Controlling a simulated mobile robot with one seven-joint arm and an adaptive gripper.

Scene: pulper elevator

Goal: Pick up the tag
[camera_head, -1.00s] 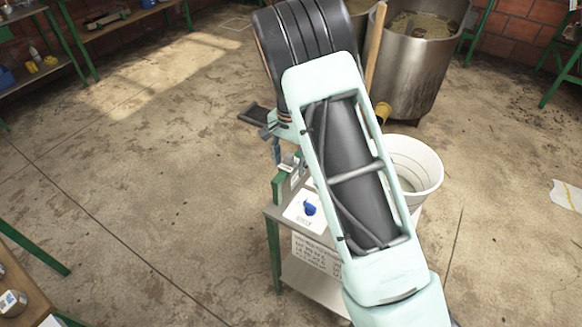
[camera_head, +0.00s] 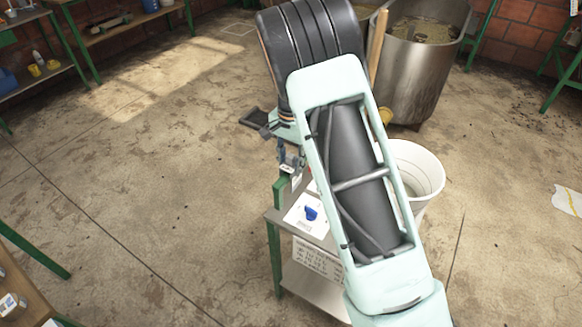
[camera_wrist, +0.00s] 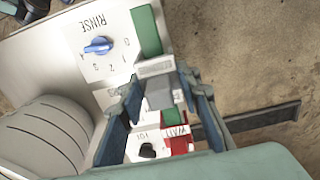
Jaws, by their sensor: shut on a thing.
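In the wrist view, the two dark blue fingers of my gripper (camera_wrist: 165,88) are closed on a small grey piece with a pale, lettered edge, which looks like the tag (camera_wrist: 155,68). It is above the control stand's top, but I cannot tell the gap. In the head view, my gripper (camera_head: 284,158) is at the stand's back left corner, with a small pale piece at its fingertips. My arm hides part of the stand. A red block lettered WAIT (camera_wrist: 178,140) shows between the fingers, lower in the wrist view.
A white panel with a blue RINSE knob (camera_wrist: 100,46) lies beside the gripper; the knob also shows in the head view (camera_head: 311,213). A white bucket (camera_head: 425,165) and a steel vat (camera_head: 415,85) stand behind the arm. The floor left of the stand is clear.

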